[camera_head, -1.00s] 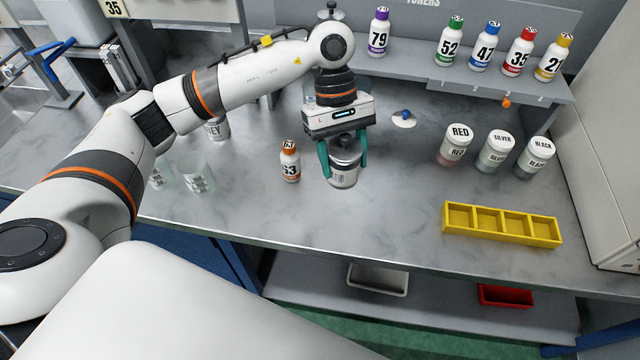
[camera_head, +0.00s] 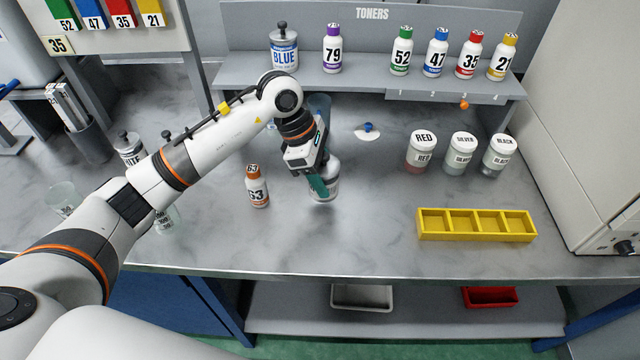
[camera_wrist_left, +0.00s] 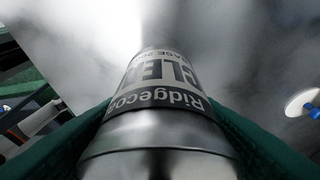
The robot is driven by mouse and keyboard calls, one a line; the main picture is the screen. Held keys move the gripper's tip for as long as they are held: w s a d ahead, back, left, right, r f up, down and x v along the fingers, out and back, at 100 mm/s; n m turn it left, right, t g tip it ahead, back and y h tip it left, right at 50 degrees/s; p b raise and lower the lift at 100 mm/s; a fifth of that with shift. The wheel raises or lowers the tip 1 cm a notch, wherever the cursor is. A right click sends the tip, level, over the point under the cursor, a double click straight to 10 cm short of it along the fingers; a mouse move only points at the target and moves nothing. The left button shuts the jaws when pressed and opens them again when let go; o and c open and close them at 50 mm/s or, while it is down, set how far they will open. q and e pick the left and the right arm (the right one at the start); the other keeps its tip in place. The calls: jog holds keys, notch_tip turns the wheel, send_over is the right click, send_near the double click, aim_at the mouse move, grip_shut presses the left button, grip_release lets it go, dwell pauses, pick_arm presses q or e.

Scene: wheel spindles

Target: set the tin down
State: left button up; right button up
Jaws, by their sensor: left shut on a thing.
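My left gripper (camera_head: 322,182) has teal fingers and is shut on a silver tin (camera_head: 330,188) with a pale label. The tin is upright, low over the middle of the grey bench (camera_head: 350,240); I cannot tell whether its base touches. The gripper hides much of the tin in the head view. In the left wrist view the tin (camera_wrist_left: 160,130) sits between both fingers, and its label partly reads "Ridgecon" and "BLEN". My right gripper is not in view.
An orange-capped bottle 63 (camera_head: 257,188) stands left of the tin. A blue-knobbed white disc (camera_head: 367,132) lies behind it to the right. A yellow compartment tray (camera_head: 475,238) and RED jar (camera_head: 421,153) are at right. Bench in front of the tin is clear.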

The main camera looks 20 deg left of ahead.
pick_arm(q)
notch_tip(320, 180, down, 4)
jog(key=shift+r+p, duration=0.15)
jog(key=shift+p, duration=0.25)
jog(key=shift+f+b, duration=0.25)
jog(key=shift+b, duration=0.05)
jog(key=o, duration=1.2)
